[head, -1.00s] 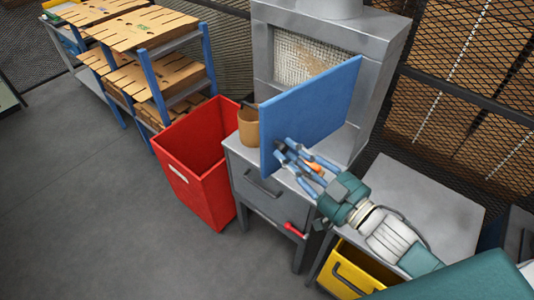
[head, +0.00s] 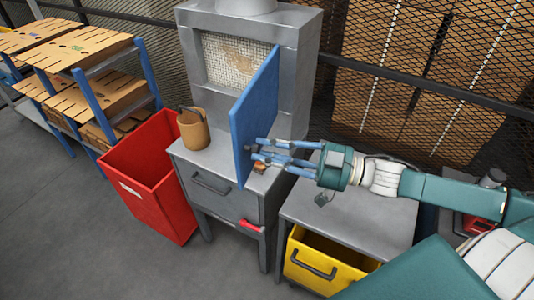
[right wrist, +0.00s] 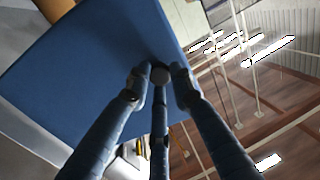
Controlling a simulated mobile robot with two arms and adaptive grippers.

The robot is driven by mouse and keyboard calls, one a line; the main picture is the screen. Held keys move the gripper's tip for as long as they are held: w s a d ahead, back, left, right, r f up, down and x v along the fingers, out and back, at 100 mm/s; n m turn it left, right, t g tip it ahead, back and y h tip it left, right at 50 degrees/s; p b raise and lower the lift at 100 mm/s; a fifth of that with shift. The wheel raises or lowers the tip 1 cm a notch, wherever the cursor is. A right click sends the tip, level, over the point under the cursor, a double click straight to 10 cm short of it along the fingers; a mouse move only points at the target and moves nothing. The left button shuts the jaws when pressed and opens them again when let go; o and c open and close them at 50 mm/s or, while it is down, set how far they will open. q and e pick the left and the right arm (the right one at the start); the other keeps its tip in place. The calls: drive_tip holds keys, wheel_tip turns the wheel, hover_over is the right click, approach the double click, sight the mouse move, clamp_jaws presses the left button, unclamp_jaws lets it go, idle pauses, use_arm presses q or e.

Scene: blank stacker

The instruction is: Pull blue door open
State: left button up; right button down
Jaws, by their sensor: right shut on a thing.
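The blue door (head: 256,112) stands swung out from the front of the grey cabinet (head: 302,62), so the cabinet's pale mesh panel shows behind it. My right gripper (head: 254,153) is at the door's lower right part, with its fingers on a small dark round knob. In the right wrist view the fingers close around the knob (right wrist: 160,75) near the edge of the blue door (right wrist: 85,70). My left gripper is not in view.
A brown pot (head: 193,130) stands on the cabinet ledge left of the door. A red bin (head: 150,190) is on the floor to the left. A grey table (head: 350,213) with a yellow drawer (head: 322,264) stands below my right arm.

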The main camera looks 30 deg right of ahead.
drive_tip(key=shift+r, duration=0.1)
drive_tip(key=c, duration=1.5)
unclamp_jaws()
drive_tip(key=shift+w+a, duration=0.1)
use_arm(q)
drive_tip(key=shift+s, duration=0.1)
use_arm(e)
drive_tip(key=v, duration=1.2)
